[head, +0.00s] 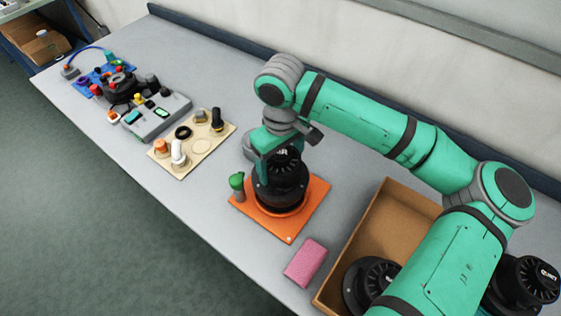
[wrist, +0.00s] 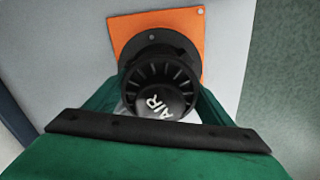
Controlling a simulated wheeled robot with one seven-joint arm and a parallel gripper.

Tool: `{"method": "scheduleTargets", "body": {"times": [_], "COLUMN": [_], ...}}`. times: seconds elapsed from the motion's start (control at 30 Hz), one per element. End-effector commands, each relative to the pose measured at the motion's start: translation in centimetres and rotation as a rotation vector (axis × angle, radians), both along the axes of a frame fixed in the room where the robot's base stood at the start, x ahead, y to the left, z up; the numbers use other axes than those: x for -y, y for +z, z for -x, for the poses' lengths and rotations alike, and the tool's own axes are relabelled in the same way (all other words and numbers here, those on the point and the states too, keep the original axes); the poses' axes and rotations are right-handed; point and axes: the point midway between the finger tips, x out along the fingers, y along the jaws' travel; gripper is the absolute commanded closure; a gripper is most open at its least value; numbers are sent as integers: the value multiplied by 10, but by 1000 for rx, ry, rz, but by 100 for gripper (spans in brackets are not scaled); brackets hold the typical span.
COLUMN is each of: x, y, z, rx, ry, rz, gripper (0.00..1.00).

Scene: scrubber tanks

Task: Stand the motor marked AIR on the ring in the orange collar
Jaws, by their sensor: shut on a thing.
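The black motor marked AIR (wrist: 158,95) is between the jaws of my gripper (head: 278,160), with its lettered cap showing in the wrist view. In the head view the motor (head: 280,180) is upright over the orange plate (head: 308,214). The orange plate also shows in the wrist view (wrist: 122,32). A dark round flange (wrist: 135,55) shows around the motor's lower end. The ring and collar are mostly hidden under the motor, and I cannot tell whether the motor rests on the ring or is just above it. My gripper is shut on the motor.
A green-knobbed part (head: 237,182) stands at the plate's left corner. A pink sponge (head: 305,262) lies in front. A cardboard box (head: 388,215) with black motors is at right. A beige board (head: 208,152) with fittings and a grey control box (head: 160,116) are at left.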

Motion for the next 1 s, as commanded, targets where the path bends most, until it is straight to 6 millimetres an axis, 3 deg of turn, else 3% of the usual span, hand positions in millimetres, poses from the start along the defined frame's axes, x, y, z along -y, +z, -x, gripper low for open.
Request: {"method": "scheduleTargets", "body": {"times": [1.0], "x": [0], "y": [-9], "z": [1], "rx": [2], "ry": [2], "rz": [-1], "gripper": [87]}}
